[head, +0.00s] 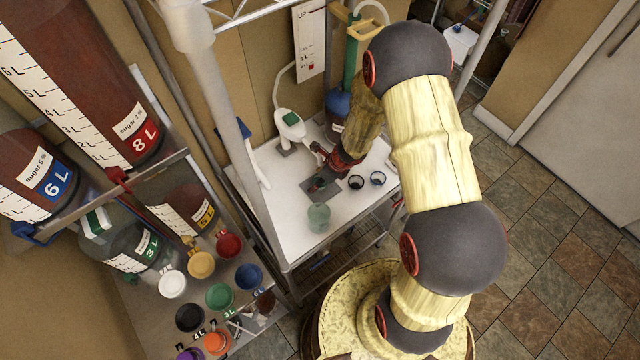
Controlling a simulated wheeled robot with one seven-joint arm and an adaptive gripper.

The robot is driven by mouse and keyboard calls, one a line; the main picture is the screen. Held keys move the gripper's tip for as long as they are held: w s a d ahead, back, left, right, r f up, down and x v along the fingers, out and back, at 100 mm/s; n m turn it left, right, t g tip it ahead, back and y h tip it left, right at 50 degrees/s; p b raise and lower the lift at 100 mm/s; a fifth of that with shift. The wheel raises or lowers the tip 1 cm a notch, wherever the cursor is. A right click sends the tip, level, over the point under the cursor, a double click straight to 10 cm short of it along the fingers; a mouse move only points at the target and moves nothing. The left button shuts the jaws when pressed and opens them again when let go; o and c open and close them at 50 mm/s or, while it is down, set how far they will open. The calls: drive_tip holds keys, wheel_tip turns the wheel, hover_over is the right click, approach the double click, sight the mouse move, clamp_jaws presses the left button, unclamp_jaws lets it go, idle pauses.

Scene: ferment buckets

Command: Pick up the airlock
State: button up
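My gripper (320,162) is low over the white table, above a dark grey pad. My arm comes in from the right and covers part of it. Its fingers are small and dark in this view, so I cannot tell whether they are open or shut. A small dark and reddish item (317,185) lies on the dark grey pad (322,197) just below the gripper; it is too small to name. I cannot clearly make out the airlock.
A greenish translucent cup (318,217) stands near the table's front edge. Two small dark-rimmed cups (356,182) (377,178) sit right of the pad. A white device with a green display (290,125) stands behind. Graduated buckets (100,95) and colored lids (220,296) fill the left shelves.

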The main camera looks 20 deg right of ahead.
drive_tip(key=c, duration=1)
drive_tip(key=shift+c, duration=0.7)
drive_tip(key=shift+r, duration=0.15)
